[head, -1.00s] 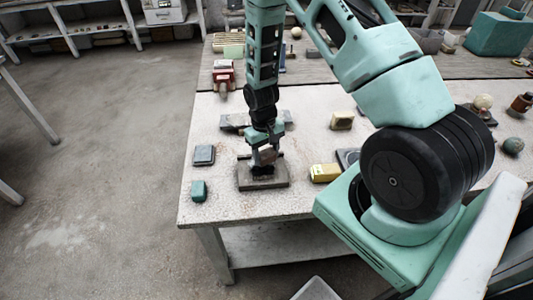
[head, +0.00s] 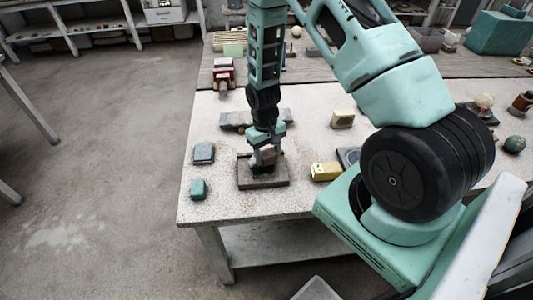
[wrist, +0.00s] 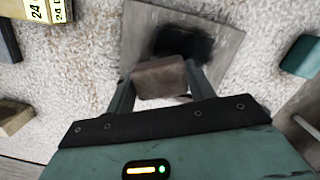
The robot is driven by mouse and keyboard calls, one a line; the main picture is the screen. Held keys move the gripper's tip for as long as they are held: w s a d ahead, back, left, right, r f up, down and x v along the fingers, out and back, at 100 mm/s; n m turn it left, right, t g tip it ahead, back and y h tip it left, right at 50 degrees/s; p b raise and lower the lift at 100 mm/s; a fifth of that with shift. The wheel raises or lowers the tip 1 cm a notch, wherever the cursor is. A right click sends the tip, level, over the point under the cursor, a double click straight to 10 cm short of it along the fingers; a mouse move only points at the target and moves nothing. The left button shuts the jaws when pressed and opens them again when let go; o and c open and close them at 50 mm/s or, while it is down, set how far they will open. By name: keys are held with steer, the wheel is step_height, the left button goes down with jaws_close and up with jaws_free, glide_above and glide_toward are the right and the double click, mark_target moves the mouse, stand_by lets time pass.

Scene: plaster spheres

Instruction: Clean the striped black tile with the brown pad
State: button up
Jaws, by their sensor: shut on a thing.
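A flat grey tile (head: 262,184) lies on the table near its front left, under my gripper. In the wrist view the tile (wrist: 138,28) has a large black patch (wrist: 185,44) on its face; I cannot make out clear stripes. My gripper (head: 266,157) points down over the tile. It is shut on a brown pad (wrist: 160,77), a small block between the two fingers. The pad overlaps the near edge of the black patch in this view. I cannot tell for certain whether it touches the tile. The fingers and pad hide part of the tile.
A grey slab (head: 236,120) lies behind the gripper.

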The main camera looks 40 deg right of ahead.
steer(key=shift+s+d, duration=0.1)
steer(key=shift+d, duration=0.55)
steer(key=shift+w+a, duration=0.15)
steer(key=shift+a, duration=0.75)
steer(key=shift+w+a, duration=0.1)
steer(key=shift+a, duration=0.8)
steer(key=shift+s+d+f, duration=0.1)
steer(key=shift+s+d, duration=0.05)
steer(key=shift+d, duration=0.75)
steer(key=shift+s+d, duration=0.1)
steer(key=shift+d, duration=0.8)
steer(key=shift+w+a, duration=0.15)
steer(key=shift+a, duration=0.75)
steer(key=shift+w+a, duration=0.15)
steer(key=shift+a, duration=0.75)
steer(key=shift+r, duration=0.2)
steer(key=shift+s+d+r+p, duration=0.15)
steer(key=shift+d+r+p, duration=0.25)
steer(key=shift+d+r, duration=0.4)
steer(key=shift+d+f, duration=0.1)
